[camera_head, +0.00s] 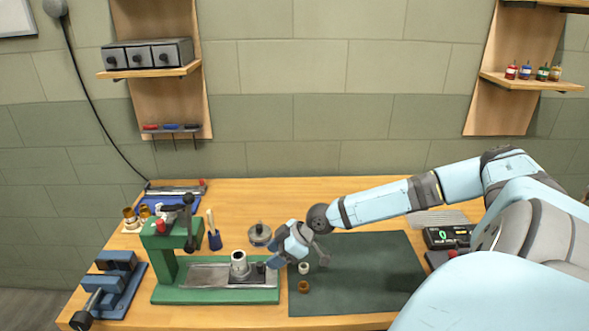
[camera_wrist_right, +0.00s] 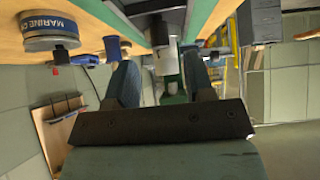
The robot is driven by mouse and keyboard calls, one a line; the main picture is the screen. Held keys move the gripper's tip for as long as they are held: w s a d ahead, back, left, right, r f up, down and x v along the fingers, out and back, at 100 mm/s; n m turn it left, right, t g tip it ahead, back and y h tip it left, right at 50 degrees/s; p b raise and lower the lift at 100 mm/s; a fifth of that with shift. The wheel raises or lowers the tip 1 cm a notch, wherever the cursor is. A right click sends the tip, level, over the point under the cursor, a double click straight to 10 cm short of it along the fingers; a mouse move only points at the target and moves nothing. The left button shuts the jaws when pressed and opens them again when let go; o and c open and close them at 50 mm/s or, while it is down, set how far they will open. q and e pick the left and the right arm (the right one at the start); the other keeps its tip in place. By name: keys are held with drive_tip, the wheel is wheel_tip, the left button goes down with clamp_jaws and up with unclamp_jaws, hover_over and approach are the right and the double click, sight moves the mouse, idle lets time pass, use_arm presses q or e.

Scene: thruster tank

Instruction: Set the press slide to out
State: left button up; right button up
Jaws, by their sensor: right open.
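The green arbor press (camera_head: 165,250) stands at the table's front left, its dark lever raised on top. Its grey metal slide (camera_head: 205,274) lies along the green base and reaches right, out from under the press head. A pale metal cylinder (camera_head: 239,262) stands upright on the slide, with a small dark block (camera_head: 261,268) to its right. My right gripper (camera_head: 268,263) is at the slide's right end, close to the dark block; contact cannot be told. In the wrist view, the open right fingers (camera_wrist_right: 161,75) have the pale cylinder (camera_wrist_right: 166,62) between and beyond them. My left gripper is out of view.
A round tin (camera_head: 260,235) and a blue brush cup (camera_head: 214,240) stand behind the slide. A dark green mat (camera_head: 365,270) lies right, with a white cup (camera_head: 303,268) and a brown ring (camera_head: 303,287) near its left edge. A blue vise (camera_head: 115,285) is at far left.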

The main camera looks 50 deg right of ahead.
drive_tip(key=v, duration=0.8)
drive_tip(key=shift+s+r, duration=0.15)
drive_tip(key=shift+s, duration=0.05)
idle(0.3)
